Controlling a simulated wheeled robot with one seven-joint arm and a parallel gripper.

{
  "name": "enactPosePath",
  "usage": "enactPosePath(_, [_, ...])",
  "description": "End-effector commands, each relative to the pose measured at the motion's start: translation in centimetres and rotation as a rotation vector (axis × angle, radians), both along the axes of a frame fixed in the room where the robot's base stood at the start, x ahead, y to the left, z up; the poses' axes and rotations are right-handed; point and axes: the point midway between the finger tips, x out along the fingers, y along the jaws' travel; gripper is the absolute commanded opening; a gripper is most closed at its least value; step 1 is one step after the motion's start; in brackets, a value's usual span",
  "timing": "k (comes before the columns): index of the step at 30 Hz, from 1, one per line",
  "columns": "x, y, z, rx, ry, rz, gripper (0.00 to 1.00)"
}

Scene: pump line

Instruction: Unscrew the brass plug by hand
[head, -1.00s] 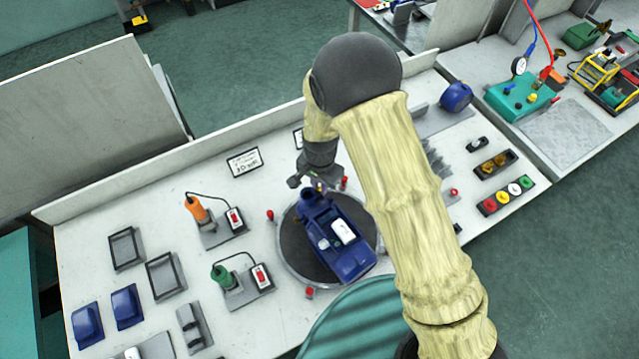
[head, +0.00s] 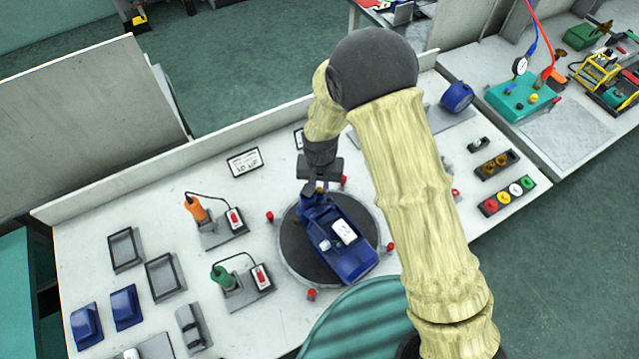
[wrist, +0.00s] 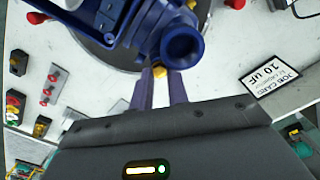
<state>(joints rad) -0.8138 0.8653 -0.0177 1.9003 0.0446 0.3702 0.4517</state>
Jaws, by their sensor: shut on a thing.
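The brass plug (wrist: 159,71) shows in the wrist view as a small yellow piece between my two fingertips, beside the round port of the blue pump body. My gripper (wrist: 160,78) is shut on it. The blue pump body (head: 350,262) lies on a dark round turntable (head: 290,245) in the head view, with a white label on its top. In the head view my gripper (head: 313,187) is at the upper end of the pump, and the plug is hidden there. I cannot tell how far the plug sits in its hole.
Red knobs (head: 311,294) stand around the turntable. An orange driver (head: 196,208) and a green driver (head: 222,275) stand on the left with corded switch boxes. Empty trays (head: 125,250) and blue covers (head: 86,324) lie farther left. A job card (head: 244,162) stands at the back.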

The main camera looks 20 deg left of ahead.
Motion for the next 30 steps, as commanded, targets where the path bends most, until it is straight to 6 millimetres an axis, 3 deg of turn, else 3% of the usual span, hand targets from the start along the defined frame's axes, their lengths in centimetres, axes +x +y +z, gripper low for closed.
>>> enactPosePath(9, [-0.34,-0.65,-0.34,-0.018,0.013,0.046,0.0])
enactPosePath(16, [-0.32,-0.65,-0.38,-0.017,0.015,0.265,0.0])
enactPosePath(22, [-0.31,-0.67,-0.35,-0.018,0.014,0.285,0.0])
enactPosePath(23, [-0.31,-0.67,-0.35,-0.018,0.014,0.284,0.18])
enactPosePath(25, [-0.36,-0.63,-0.35,-0.017,0.015,0.283,0.32])
enactPosePath(30, [-0.48,-0.51,-0.34,-0.016,0.016,0.283,0.34])
